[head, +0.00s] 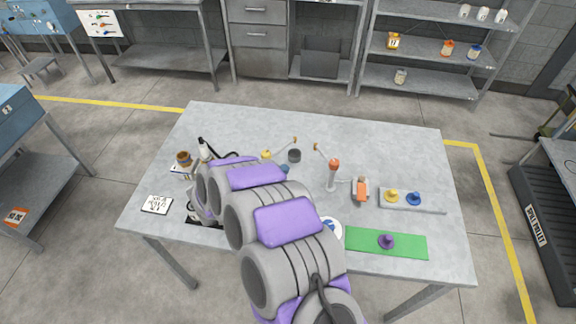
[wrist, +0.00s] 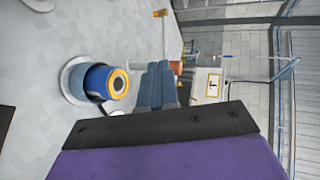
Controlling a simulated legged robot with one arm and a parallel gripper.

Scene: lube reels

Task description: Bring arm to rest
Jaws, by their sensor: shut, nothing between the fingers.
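My arm (head: 265,215), grey with purple pads, reaches from the bottom of the head view up and left over the grey table (head: 390,150). Its far end is low over the left part of the table, and I cannot make out the fingers there. In the wrist view my gripper (wrist: 157,70) shows two dark blue-grey fingers side by side, shut, with nothing between them. A blue cylinder with an orange ring (wrist: 107,83) stands on a pale round base to the left of the fingers, apart from them.
An orange-topped post (head: 334,172), an orange-and-grey item (head: 361,189), a grey strip with yellow and blue knobs (head: 425,206), a green mat (head: 358,240) with a purple knob (head: 386,241), a brown-topped jar (head: 184,158) and a white card (head: 157,205) occupy the table. The back right is clear.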

